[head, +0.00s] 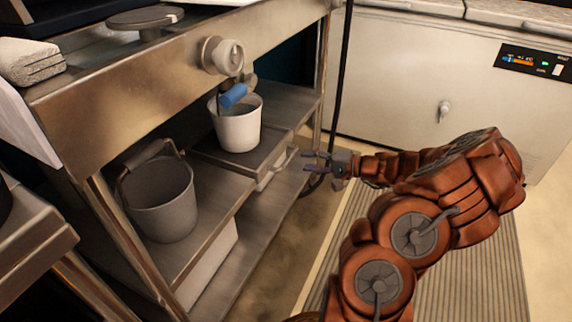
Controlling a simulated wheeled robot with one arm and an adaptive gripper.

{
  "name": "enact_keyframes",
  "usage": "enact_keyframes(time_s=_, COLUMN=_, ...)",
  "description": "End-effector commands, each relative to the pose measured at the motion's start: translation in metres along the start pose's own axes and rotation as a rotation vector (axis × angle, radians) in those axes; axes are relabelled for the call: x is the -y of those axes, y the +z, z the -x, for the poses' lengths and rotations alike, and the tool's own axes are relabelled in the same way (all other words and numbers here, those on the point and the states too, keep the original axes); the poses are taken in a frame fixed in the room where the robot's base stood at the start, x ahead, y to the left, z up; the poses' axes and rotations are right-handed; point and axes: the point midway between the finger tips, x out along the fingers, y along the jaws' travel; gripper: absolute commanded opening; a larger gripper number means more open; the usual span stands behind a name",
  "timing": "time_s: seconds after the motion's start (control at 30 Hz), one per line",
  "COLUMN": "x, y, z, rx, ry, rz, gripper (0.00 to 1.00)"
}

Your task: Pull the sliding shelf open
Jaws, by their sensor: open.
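The sliding shelf (215,153) is a dark flat board on the lower level of the metal counter. A light-coloured handle (272,178) sits on its front edge, facing my gripper. A white bucket (238,130) with a blue-gripped utensil in it stands on the shelf and hides part of its surface. The shelf's front lies close to the counter's front edge. My gripper (308,161) is open and empty, just right of the handle, and looks apart from it. The fingers are small in this view, so the exact gap is hard to tell.
A grey bucket (160,198) stands left of the shelf on the same level. A round knob (221,55) juts from the counter front above. A dark hose hangs behind my gripper. A white chest freezer (400,85) stands at the back. The floor before the shelf is clear.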

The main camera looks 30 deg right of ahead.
Motion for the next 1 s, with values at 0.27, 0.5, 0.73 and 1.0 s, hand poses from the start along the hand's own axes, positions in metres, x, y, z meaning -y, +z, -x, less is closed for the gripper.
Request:
enact_keyframes(time_s=0.27, x=-0.005, y=-0.002, z=-0.027, rx=-0.007, ry=0.001, rz=-0.002, gripper=0.41)
enact_keyframes(time_s=0.5, x=-0.005, y=-0.002, z=-0.060, rx=-0.006, ry=0.000, rz=-0.001, gripper=0.41)
enact_keyframes(time_s=0.73, x=-0.003, y=-0.003, z=-0.075, rx=-0.007, ry=-0.001, rz=-0.002, gripper=0.41)
enact_keyframes(time_s=1.0, x=-0.003, y=-0.003, z=-0.076, rx=-0.008, ry=0.000, rz=-0.002, gripper=0.41)
